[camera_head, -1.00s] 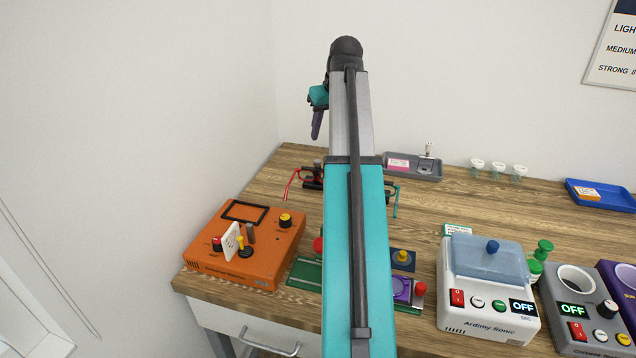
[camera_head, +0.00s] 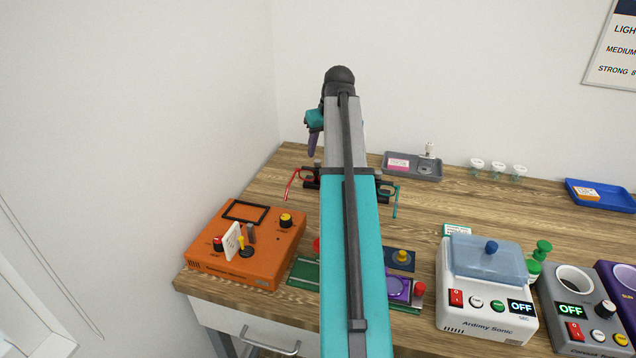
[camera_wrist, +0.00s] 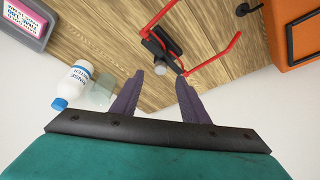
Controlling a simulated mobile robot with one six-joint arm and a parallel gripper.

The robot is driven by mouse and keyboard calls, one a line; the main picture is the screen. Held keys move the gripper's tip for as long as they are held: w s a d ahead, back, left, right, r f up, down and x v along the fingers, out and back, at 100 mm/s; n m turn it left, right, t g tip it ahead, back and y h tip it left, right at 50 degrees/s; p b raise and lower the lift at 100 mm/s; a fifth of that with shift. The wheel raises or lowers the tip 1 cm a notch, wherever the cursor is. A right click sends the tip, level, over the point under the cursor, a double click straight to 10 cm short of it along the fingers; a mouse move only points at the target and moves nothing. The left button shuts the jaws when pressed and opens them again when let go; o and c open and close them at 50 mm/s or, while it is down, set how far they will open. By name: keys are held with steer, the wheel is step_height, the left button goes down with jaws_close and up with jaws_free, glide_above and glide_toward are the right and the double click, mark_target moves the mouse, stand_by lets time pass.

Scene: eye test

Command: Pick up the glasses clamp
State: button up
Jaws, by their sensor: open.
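A dark clamp (camera_head: 311,184) with thin red glasses frames (camera_head: 292,183) stands on the wooden table, partly behind my arm. In the wrist view the dark clamp (camera_wrist: 160,45) and red frames (camera_wrist: 222,54) lie just beyond my fingertips. A second dark clamp with teal frames (camera_head: 395,200) shows to the right of my arm. In the head view my gripper (camera_head: 313,146) hangs above the table's back left, over the red frames; contact cannot be told.
An orange device (camera_head: 248,250) stands at the front left. A grey tray (camera_head: 430,172) lies at the back. In the wrist view a white bottle with a blue cap (camera_wrist: 75,85) and a clear vessel (camera_wrist: 98,94) are left of my fingers. A white sonic device (camera_head: 487,300) stands front right.

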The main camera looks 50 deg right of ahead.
mark_target(318, 160)
steer(key=shift+f, duration=0.1)
steer(key=shift+p+x, duration=0.6)
steer(key=shift+x, duration=1.95)
steer(key=shift+a, duration=0.1)
jaws_close()
